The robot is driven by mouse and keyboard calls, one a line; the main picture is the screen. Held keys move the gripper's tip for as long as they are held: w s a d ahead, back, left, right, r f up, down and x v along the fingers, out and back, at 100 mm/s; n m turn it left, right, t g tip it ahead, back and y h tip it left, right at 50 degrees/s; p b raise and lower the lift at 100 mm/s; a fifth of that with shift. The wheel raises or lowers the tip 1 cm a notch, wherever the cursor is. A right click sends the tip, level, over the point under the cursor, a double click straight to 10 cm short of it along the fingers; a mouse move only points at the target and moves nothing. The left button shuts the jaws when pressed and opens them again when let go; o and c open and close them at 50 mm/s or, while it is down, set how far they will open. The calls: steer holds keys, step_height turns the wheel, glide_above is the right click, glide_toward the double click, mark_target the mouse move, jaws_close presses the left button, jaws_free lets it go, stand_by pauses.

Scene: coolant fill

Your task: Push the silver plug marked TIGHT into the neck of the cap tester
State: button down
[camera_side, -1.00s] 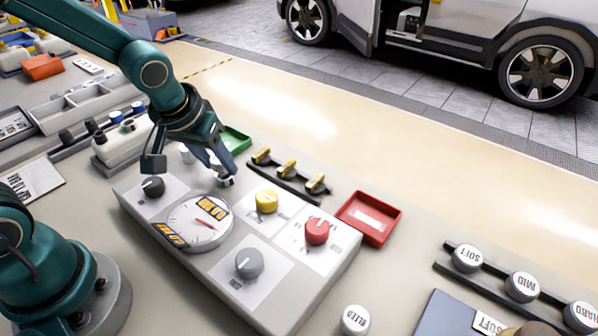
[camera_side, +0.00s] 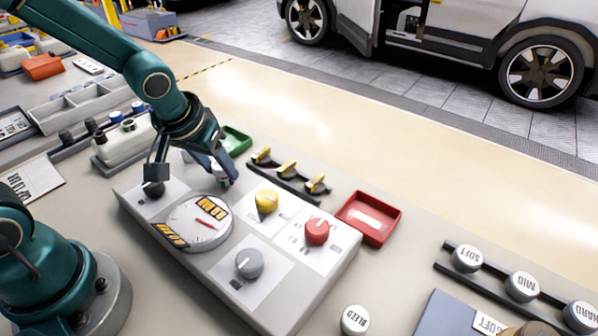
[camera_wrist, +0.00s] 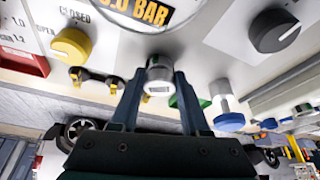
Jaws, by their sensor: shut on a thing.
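My gripper (camera_wrist: 154,92) is shut on a silver plug (camera_wrist: 158,75), which sits between its two fingertips in the wrist view. The plug has a small pale label on its side, too small to read. In the side view my gripper (camera_side: 228,178) points down at the far edge of the grey console (camera_side: 290,295), just beyond the gauge (camera_side: 195,222); its fingers hide most of the plug there. The neck of the cap tester is not clearly visible, and I cannot tell whether the plug touches it.
A yellow knob (camera_side: 266,201), red knob (camera_side: 317,231), grey knob (camera_side: 249,263) and black knob (camera_wrist: 275,30) stand on the console. A green tray (camera_side: 236,140), a red tray (camera_side: 369,217) and a black rack (camera_side: 285,177) with yellow-topped pieces lie beyond it. A silver, blue-ended piece (camera_wrist: 222,95) stands beside the plug.

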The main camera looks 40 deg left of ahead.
mark_target(218, 168)
steer(key=shift+f, duration=0.1)
steer(key=shift+c, duration=1.5)
jaws_free()
steer(key=shift+v, duration=2.5)
